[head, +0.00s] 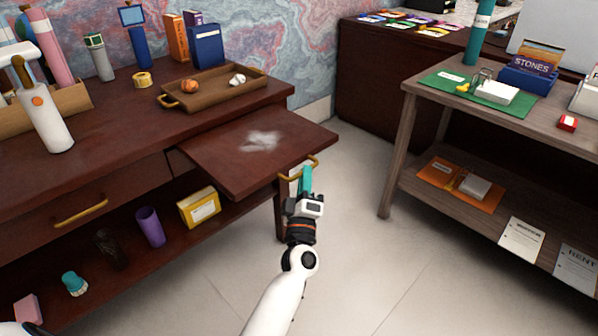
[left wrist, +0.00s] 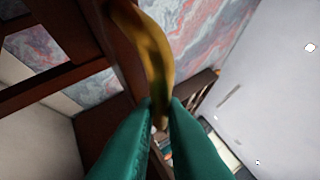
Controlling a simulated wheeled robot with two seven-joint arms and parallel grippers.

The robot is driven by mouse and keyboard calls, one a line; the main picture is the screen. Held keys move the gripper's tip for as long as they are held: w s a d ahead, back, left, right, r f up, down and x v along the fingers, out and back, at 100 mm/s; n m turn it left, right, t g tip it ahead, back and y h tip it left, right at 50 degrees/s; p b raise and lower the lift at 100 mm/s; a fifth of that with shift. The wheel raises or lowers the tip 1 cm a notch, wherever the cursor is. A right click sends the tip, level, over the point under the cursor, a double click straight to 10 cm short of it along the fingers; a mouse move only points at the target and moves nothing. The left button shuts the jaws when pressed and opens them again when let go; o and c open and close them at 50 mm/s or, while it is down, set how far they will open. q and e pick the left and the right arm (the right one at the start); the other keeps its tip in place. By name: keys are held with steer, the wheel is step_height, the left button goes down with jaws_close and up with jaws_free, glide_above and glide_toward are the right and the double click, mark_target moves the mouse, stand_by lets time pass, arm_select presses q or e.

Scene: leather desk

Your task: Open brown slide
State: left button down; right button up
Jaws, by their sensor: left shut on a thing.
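The brown slide (head: 240,150) is a dark red-brown board that sticks out from the desk under its top, with a pale smudge on its surface. Its brass handle (head: 312,164) is on the front edge, and in the left wrist view the handle (left wrist: 152,50) is a curved golden bar. My left gripper (head: 305,180) has teal fingers and is shut on the handle; the fingertips (left wrist: 161,112) meet on its lower end in the left wrist view. My right gripper is not in view.
The desk (head: 130,125) holds a wooden tray (head: 200,95), books and bottles. A shelf below holds a yellow box (head: 199,207) and a purple cup (head: 150,227). A second drawer handle (head: 81,213) is at left. A side table (head: 420,110) stands at right; the floor between is clear.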

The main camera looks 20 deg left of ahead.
arm_select(q)
steer(key=shift+f, duration=0.1)
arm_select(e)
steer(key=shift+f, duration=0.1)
arm_select(q)
steer(key=c, duration=1.5)
jaws_free()
steer(key=shift+s+d, duration=0.1)
steer(key=shift+s, duration=0.05)
